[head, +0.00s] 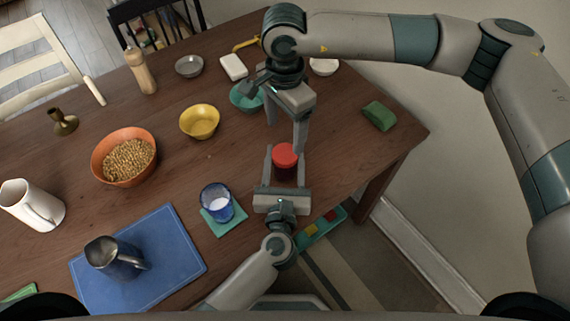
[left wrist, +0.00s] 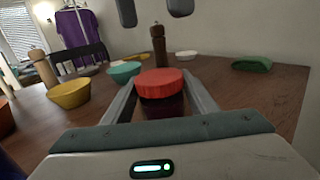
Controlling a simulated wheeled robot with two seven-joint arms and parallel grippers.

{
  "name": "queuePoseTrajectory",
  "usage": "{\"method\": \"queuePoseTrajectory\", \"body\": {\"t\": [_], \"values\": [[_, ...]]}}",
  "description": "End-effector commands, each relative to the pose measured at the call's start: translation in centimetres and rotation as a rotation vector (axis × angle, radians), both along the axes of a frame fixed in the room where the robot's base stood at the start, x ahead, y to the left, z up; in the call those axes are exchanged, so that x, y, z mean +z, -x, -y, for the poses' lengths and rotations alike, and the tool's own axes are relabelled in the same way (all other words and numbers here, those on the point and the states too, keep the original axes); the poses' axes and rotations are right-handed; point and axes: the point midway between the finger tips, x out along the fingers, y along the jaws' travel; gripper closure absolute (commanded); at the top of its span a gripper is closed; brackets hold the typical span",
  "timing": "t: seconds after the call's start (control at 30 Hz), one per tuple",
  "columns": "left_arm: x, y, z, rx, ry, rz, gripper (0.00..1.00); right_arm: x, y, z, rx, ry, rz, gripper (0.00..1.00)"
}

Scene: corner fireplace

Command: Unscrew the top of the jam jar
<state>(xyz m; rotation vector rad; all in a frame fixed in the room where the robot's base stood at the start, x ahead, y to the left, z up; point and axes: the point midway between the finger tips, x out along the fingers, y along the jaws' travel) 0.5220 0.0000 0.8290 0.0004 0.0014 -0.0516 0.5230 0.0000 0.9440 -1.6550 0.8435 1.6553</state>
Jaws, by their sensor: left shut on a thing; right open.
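The jam jar has a red lid (head: 285,155) and stands upright near the table's right front edge. In the left wrist view its red lid (left wrist: 161,82) sits on a dark red body (left wrist: 162,107) between my left fingers. My left gripper (head: 286,168) is shut around the jar's body from the front. The lid is on the jar. My right gripper (head: 285,136) hangs fingers down, above the jar. It is open and empty, and its two fingertips (left wrist: 154,10) show apart at the top of the left wrist view.
A teal bowl (head: 245,99), yellow bowl (head: 199,122), green sponge (head: 380,115) and blue cup (head: 216,203) on a coaster stand around the jar. A dark pepper mill (left wrist: 159,45) stands behind it. A blue board (head: 175,276) with a metal jug (head: 112,258) lies front left.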

Motion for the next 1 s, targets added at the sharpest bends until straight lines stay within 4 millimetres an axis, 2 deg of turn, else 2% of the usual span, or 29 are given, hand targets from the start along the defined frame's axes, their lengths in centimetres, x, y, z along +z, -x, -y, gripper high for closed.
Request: {"method": "queuePoseTrajectory", "body": {"t": [0.17,0.37,0.57,1.0], "values": [[-0.01,0.02,0.00,0.000,0.000,0.000,1.00,0.00,0.01,-0.02,-0.022,0.000,0.000,0.31],[-0.01,0.02,0.00,0.000,0.000,0.000,1.00,-0.01,0.04,-0.07,-0.146,0.000,0.000,0.31],[-0.02,0.03,0.01,0.000,0.000,0.000,1.00,0.00,0.07,-0.16,-0.392,-0.001,0.000,0.31],[-0.02,0.03,0.01,0.000,0.000,0.000,1.00,-0.01,0.12,-0.32,-1.079,-0.003,0.001,0.31]]}}
